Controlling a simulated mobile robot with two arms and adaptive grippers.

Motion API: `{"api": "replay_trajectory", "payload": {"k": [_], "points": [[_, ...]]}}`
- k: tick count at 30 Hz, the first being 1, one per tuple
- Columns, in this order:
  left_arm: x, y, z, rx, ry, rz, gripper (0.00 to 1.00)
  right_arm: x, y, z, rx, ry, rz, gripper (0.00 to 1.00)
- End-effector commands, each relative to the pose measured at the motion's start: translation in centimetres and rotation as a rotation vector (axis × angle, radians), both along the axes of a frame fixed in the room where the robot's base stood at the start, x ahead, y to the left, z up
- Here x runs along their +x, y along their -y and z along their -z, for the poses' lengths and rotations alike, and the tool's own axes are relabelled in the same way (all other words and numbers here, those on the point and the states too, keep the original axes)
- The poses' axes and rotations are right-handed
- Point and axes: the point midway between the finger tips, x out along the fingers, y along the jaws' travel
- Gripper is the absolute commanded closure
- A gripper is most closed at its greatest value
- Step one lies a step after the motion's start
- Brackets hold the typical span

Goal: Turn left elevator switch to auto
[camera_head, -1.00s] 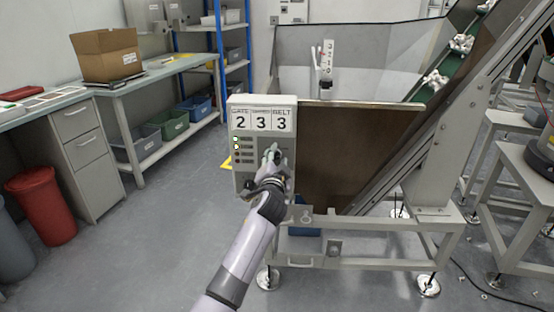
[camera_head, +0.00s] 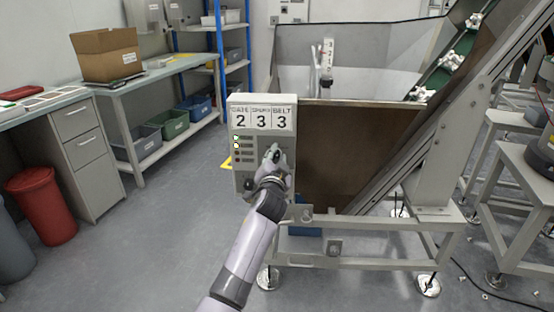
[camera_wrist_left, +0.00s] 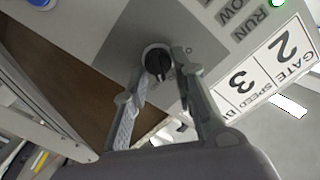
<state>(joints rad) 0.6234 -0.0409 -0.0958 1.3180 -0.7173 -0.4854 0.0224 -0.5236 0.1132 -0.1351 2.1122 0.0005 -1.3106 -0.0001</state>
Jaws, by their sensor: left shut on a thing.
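The grey control box (camera_head: 246,177) stands at the front left corner of the elevator machine. Its top panel reads 2, 3, 3 under gate, speed and belt labels. My left gripper (camera_head: 273,157) is at the right part of its front face and hides what lies behind it. In the left wrist view, a round black switch knob (camera_wrist_left: 158,62) sits between the two fingers of my left gripper (camera_wrist_left: 162,70), which is shut on it. The knob's marking cannot be read, so its setting cannot be told. My right gripper is out of view.
The hopper's brown front panel (camera_head: 345,150) is right of the box, with an inclined green conveyor (camera_head: 455,62) carrying white parts. A workbench (camera_head: 160,72) with a cardboard box (camera_head: 106,55) stands at left. The floor (camera_head: 165,240) before the box is clear.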

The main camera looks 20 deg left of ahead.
Motion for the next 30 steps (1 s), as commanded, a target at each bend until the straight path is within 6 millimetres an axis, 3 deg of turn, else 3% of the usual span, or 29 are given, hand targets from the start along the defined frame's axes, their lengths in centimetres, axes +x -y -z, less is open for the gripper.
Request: {"api": "replay_trajectory", "payload": {"k": [12,30], "points": [[-0.1,-0.1,0.0,-0.343,0.071,0.001,1.0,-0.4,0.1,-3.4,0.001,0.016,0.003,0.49],[-0.1,-0.4,-0.1,-0.632,0.133,0.0,1.0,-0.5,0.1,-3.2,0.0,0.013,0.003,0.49]]}}
